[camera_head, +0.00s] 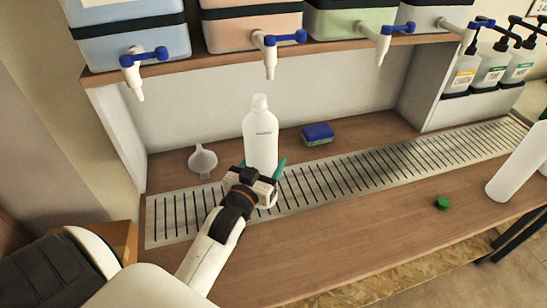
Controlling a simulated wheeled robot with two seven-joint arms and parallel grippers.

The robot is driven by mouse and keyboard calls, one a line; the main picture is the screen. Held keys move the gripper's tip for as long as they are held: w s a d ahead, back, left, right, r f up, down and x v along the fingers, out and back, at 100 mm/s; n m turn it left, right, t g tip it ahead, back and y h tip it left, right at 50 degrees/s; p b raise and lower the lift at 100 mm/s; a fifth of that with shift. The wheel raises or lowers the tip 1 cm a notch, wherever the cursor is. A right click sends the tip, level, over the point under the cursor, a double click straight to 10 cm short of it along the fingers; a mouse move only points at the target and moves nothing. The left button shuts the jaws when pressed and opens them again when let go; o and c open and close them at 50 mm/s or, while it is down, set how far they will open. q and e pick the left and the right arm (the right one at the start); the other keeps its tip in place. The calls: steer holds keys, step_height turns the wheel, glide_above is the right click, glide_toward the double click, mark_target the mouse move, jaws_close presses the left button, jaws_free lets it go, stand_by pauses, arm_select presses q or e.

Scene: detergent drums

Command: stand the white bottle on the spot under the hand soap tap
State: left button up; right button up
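The white bottle (261,136) is upright at the centre of the head view, with small dark print on its front and a narrow white neck. My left gripper (260,168) reaches it from the front. Its green fingertips lie on either side of the bottle's lower part, very close to its sides; I cannot tell if they press on it. The gripper hides the bottle's base. A white tap (269,60) with a blue handle, on the pink drum (248,28), hangs behind and above the bottle's neck. No drum label is readable. My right gripper is not in view.
A slotted drip grate (345,178) runs along the counter. A white scoop (202,160) and blue sponge (317,134) lie behind it. A green cap (442,203) and a white container (518,168) are at right. Other taps (134,73) (384,43) flank the pink drum's tap.

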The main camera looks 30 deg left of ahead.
arm_select(q)
steer(key=w+a+f, duration=0.1)
steer(key=w+f, duration=0.2)
steer(key=w, duration=0.2)
steer(key=shift+w+f, duration=0.2)
steer(key=shift+f, duration=0.1)
steer(key=shift+f, duration=0.15)
steer(key=o, duration=1)
steer(key=s, duration=0.4)
steer(key=s+d, duration=0.1)
steer(key=s, duration=0.3)
steer(key=s+d, duration=0.1)
steer(key=s, duration=0.3)
steer(key=shift+r+b, duration=0.2)
steer(key=shift+b, duration=0.2)
